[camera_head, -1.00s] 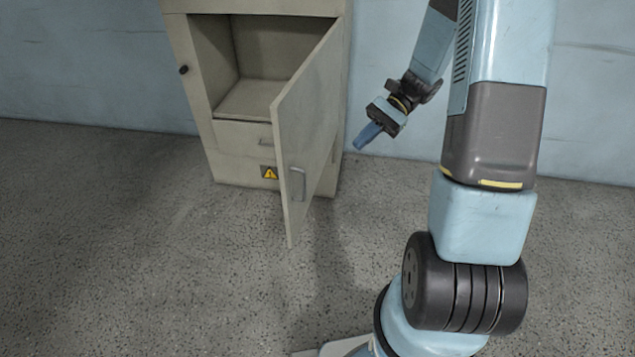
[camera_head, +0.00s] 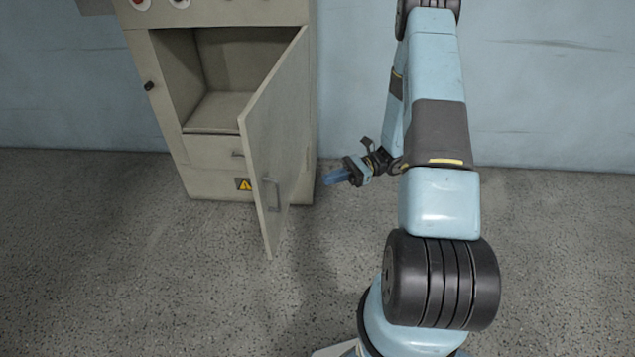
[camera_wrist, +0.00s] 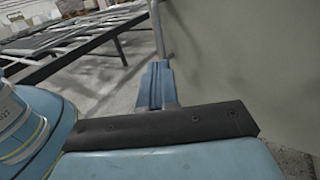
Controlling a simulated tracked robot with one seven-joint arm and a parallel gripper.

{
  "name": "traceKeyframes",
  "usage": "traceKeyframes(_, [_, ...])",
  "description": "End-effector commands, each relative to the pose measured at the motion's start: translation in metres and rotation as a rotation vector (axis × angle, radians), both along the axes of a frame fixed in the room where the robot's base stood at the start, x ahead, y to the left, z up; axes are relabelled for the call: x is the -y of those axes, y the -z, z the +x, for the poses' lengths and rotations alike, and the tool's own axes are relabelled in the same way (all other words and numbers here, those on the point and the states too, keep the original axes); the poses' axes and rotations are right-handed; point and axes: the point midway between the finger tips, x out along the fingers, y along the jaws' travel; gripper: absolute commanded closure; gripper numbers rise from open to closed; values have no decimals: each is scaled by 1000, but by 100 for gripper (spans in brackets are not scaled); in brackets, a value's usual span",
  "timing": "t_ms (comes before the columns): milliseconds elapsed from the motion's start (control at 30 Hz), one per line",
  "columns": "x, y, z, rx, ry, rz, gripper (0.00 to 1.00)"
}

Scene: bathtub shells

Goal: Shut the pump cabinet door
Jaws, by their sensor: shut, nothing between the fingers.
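The pump cabinet (camera_head: 165,110) stands against the wall at the left in the head view. Its door (camera_head: 277,130) is hinged on the right and stands wide open, swung out toward the camera. A grey handle (camera_head: 272,195) is on the door's lower part. My gripper (camera_head: 328,179) is to the right of the door, on its outer side, with its blue fingers shut, empty and pointing left at it. In the wrist view the fingers (camera_wrist: 156,85) show beside a large pale panel (camera_wrist: 240,60), apparently the door. Whether they touch it I cannot tell.
The cabinet's open compartment (camera_head: 220,108) looks empty, with a drawer-like panel and a yellow warning label (camera_head: 243,184) below. The speckled floor in front is clear. In the wrist view, a dark metal frame (camera_wrist: 70,45) stands at the upper left.

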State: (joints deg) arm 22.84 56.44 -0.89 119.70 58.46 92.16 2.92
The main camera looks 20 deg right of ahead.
Motion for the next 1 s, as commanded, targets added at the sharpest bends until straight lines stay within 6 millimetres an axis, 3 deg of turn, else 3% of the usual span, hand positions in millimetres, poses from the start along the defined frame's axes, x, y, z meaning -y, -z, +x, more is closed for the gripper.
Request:
traceKeyframes(600, [-103, 1, -16, -1, -6, -1, 100])
traceKeyframes(800, [-122, 1, -19, 1, -5, -1, 100])
traceKeyframes(1000, [-127, 1, -19, 1, -2, -1, 100])
